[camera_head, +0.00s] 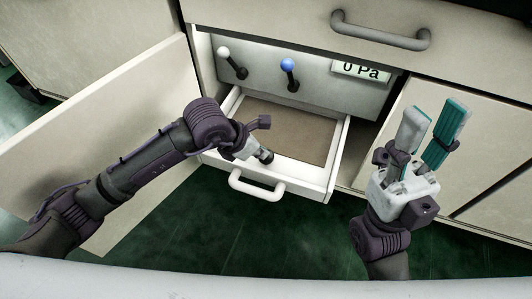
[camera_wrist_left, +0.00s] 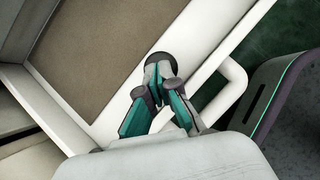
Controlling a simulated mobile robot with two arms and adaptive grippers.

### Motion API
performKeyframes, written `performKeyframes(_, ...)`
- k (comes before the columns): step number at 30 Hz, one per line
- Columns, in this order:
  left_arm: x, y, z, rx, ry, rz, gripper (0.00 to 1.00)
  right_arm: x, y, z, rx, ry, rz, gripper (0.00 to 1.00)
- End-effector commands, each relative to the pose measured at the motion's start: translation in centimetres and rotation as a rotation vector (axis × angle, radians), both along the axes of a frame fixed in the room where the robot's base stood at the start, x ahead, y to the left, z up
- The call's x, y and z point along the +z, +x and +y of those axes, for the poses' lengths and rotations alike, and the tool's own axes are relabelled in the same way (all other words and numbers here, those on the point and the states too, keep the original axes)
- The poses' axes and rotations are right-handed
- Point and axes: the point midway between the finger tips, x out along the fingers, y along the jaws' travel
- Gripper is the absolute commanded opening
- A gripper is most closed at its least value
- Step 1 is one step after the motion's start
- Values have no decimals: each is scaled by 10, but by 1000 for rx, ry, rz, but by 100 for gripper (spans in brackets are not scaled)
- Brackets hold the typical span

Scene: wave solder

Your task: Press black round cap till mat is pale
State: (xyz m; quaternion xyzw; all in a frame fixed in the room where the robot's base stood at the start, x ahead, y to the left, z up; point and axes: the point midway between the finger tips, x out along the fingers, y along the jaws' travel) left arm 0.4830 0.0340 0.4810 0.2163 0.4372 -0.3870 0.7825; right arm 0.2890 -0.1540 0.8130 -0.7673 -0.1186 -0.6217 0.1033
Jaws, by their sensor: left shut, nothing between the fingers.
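The black round cap (camera_wrist_left: 161,60) sits on the white front rim of the open drawer, seen in the left wrist view. My left gripper (camera_wrist_left: 161,72) is shut and empty, its fingertips right at the cap and partly covering it. I cannot tell whether they touch or press it. In the head view my left gripper (camera_head: 260,154) points down at the drawer's front rim. The mat (camera_head: 285,130) in the drawer is brown; it also shows in the left wrist view (camera_wrist_left: 100,50). My right gripper (camera_head: 435,115) is open and empty, right of the drawer.
A display (camera_head: 361,71) reads 0 Pa. Left of it are a white-knobbed lever (camera_head: 232,62) and a blue-knobbed lever (camera_head: 289,70). The drawer handle (camera_head: 256,187) projects in front. An open cabinet door (camera_head: 110,110) stands on the left.

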Motion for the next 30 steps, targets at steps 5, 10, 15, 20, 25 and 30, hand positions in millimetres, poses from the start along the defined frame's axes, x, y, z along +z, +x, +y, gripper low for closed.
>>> performKeyframes(5, -8, 0, 0, 0, 2, 1, 0, -1, 1, 0, -1, -2, -14, 40)
performKeyframes(10, -13, 0, 1, 1, 2, 2, 0, -2, 2, 1, -1, -4, -20, 40)
performKeyframes(15, -12, 0, 1, 1, 2, 2, 0, 3, 2, 1, -1, -2, -30, 40)
performKeyframes(20, -12, 0, 1, 1, 3, 3, 0, 3, 0, 0, -1, 1, -36, 40)
performKeyframes(25, 2, 0, 1, 0, 2, 2, 0, 6, -1, -1, -1, 4, -12, 40)
performKeyframes(30, 13, 0, 1, 1, 1, 2, 0, 12, -1, -1, -1, 4, -6, 40)
